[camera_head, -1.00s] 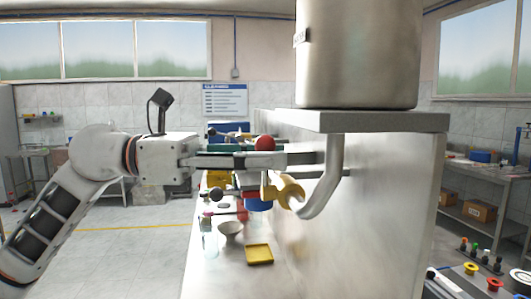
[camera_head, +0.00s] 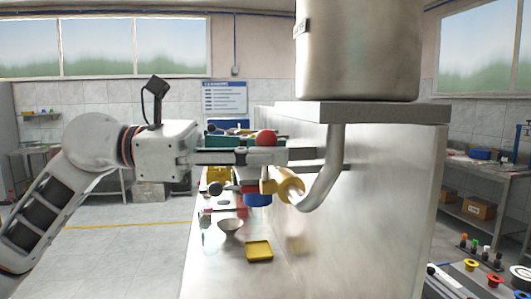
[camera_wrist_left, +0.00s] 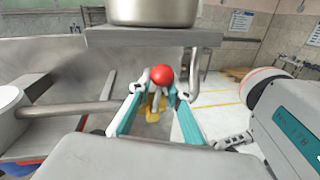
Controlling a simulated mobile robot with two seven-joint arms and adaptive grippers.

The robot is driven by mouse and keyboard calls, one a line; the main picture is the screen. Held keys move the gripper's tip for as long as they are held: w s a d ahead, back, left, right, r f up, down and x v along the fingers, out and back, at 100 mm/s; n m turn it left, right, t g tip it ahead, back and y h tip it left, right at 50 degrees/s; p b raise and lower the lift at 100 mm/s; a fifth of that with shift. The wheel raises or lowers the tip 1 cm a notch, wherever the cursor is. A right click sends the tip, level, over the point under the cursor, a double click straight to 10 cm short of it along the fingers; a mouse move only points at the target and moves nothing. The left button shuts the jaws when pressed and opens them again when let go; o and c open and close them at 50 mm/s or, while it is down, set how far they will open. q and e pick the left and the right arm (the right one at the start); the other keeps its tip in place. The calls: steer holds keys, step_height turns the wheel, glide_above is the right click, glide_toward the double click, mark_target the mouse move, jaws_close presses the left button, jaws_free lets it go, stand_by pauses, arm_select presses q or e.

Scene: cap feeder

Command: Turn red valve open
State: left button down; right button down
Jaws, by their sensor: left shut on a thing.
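A red ball knob (camera_head: 266,138) shows at my left gripper (camera_head: 276,156) in the head view. It sits between the fingertips in the left wrist view (camera_wrist_left: 162,76). The left gripper is shut on the red valve's handle at this knob; the fingers hide most of the handle. A blue part (camera_head: 257,199) hangs under the valve. My right gripper is in neither view.
A large steel tank (camera_head: 360,50) stands on a shelf (camera_head: 375,112) right above the valve. The steel cabinet wall (camera_head: 385,200) is close on the right. A bowl (camera_head: 230,227) and a yellow tray (camera_head: 259,250) are on the worktop below. Floor at left is clear.

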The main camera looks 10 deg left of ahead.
arm_select(q)
steer(key=shift+s+d+f+m+b, duration=0.2)
steer(key=shift+s+m+b, duration=0.25)
steer(key=shift+m, duration=0.65)
steer(key=shift+s+d+f+m+y, duration=0.2)
steer(key=shift+s+m+y, duration=0.3)
steer(key=shift+m, duration=0.6)
steer(key=shift+s+f+b, duration=0.1)
steer(key=shift+s+b, duration=0.05)
steer(key=shift+b, duration=0.15)
